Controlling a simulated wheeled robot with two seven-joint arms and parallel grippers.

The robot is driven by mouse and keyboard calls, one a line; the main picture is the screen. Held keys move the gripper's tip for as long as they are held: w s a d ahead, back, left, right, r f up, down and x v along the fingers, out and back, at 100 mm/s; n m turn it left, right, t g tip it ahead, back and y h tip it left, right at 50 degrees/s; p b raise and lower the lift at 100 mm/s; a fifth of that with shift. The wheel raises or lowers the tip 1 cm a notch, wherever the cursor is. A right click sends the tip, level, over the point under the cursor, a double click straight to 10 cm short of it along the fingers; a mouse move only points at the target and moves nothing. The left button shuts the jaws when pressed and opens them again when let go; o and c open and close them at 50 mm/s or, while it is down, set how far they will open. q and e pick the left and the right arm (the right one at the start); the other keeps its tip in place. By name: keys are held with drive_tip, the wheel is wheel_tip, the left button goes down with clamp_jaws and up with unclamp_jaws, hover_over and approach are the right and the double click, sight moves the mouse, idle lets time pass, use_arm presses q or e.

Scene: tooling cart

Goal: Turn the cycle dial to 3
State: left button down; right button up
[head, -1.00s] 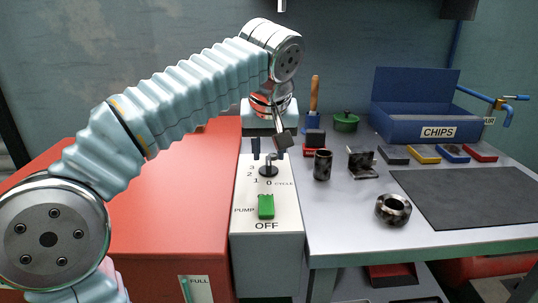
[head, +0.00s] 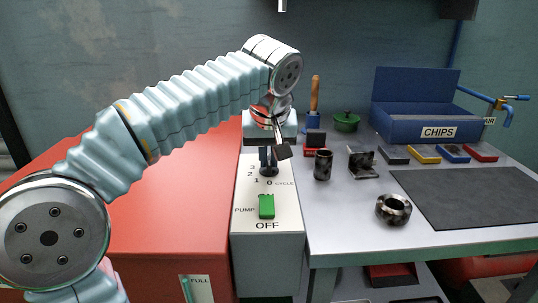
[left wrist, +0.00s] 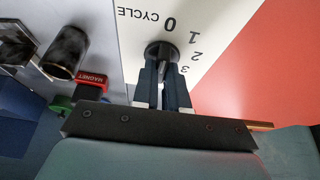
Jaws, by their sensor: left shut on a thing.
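The cycle dial (head: 269,171) is a dark round knob on the white control panel (head: 286,205), with the numbers 0, 1, 2 and 3 printed round its left and lower sides. In the left wrist view the dial (left wrist: 160,52) shows between the panel's numbers and my fingers. My left gripper (head: 268,157) comes down from above and is shut on the dial; its two dark fingers also show in the left wrist view (left wrist: 161,76). The fingers hide part of the knob, so I cannot tell which number it points to. My right gripper is not in view.
A green pump switch (head: 266,206) sits below the dial, above the word OFF. A red cabinet top (head: 180,190) lies to the left. Dark metal parts, including a cylinder (head: 322,165) and a ring (head: 393,209), stand on the grey bench to the right.

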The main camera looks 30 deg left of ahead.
use_arm(q)
drive_tip(key=shift+m, duration=0.3)
drive_tip(key=m+h, duration=0.1)
drive_tip(key=m, duration=0.1)
drive_tip(key=shift+a+m, duration=0.1)
drive_tip(key=shift+m, duration=0.3)
drive_tip(key=m+h, duration=0.1)
drive_tip(key=m, duration=0.2)
drive_tip(key=shift+m+t+h, duration=0.3)
drive_tip(key=shift+t, duration=0.1)
drive_tip(key=m+h, duration=0.1)
drive_tip(key=m, duration=0.2)
drive_tip(key=m+g+h, duration=0.1)
drive_tip(key=m, duration=0.2)
drive_tip(key=shift+a, duration=0.15)
drive_tip(key=m, duration=0.3)
drive_tip(key=m+g+h, duration=0.1)
drive_tip(key=m, duration=0.2)
drive_tip(key=shift+w+g+h, duration=0.1)
drive_tip(key=shift+g+h, duration=0.2)
drive_tip(key=m+g, duration=0.1)
drive_tip(key=m, duration=0.3)
drive_tip(key=shift+m+g, duration=0.3)
drive_tip(key=shift+g, duration=0.1)
